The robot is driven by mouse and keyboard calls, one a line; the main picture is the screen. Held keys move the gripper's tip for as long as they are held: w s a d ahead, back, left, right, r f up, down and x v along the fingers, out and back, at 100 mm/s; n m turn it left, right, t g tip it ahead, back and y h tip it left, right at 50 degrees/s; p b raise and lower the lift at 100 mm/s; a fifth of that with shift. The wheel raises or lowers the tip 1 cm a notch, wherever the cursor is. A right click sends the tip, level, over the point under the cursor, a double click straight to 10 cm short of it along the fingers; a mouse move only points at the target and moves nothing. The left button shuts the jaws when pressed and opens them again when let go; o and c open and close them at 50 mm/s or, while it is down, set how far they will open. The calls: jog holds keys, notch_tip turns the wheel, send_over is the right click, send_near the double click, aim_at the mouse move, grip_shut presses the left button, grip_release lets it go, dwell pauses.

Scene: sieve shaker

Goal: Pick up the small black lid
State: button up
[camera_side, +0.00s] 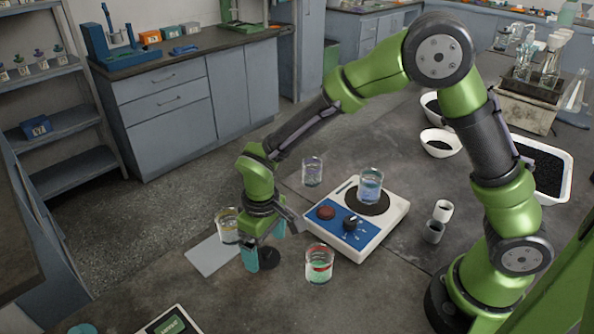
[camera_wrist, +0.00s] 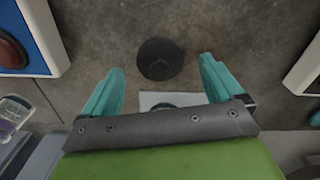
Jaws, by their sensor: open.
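The small black lid (camera_side: 268,258) lies on the dark bench beside my gripper's fingers. In the wrist view my gripper (camera_wrist: 158,76) is open, one finger on each side of the lid's line. I cannot tell the exact height of the fingertips above the bench.
A glass beaker (camera_side: 228,236) stands close left of my gripper, near a pale flat plate (camera_side: 208,260). A beaker with green liquid (camera_side: 320,265) stands to the right. A hotplate (camera_side: 340,238) carrying another beaker (camera_side: 370,186) sits behind it. A device (camera_side: 172,322) is at the front edge.

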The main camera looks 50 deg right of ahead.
notch_tip(320, 180, down, 2)
jog(key=shift+f, duration=0.2)
